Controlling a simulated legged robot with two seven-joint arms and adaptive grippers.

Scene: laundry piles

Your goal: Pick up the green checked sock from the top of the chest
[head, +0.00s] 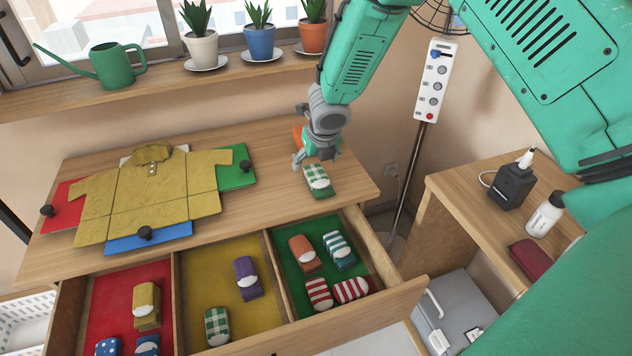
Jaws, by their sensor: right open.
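The green checked sock (318,180) lies folded on the chest top (275,187), near its right end. It is green and white checked with a white patch. My right gripper (316,163) is open just above and behind the sock, pointing down. Its fingers partly hide the sock's far end, and I cannot tell whether they touch it. My left gripper does not show. An open drawer (340,325) below has red, yellow and green compartments. A similar green checked sock (217,326) lies in the yellow compartment.
A mustard shirt (150,190) lies on a folding board with red, blue and green flaps at the left. Several folded socks fill the drawer. An orange item (299,134) is behind the gripper. A fan's stand (431,85) and a side table (470,190) are at the right.

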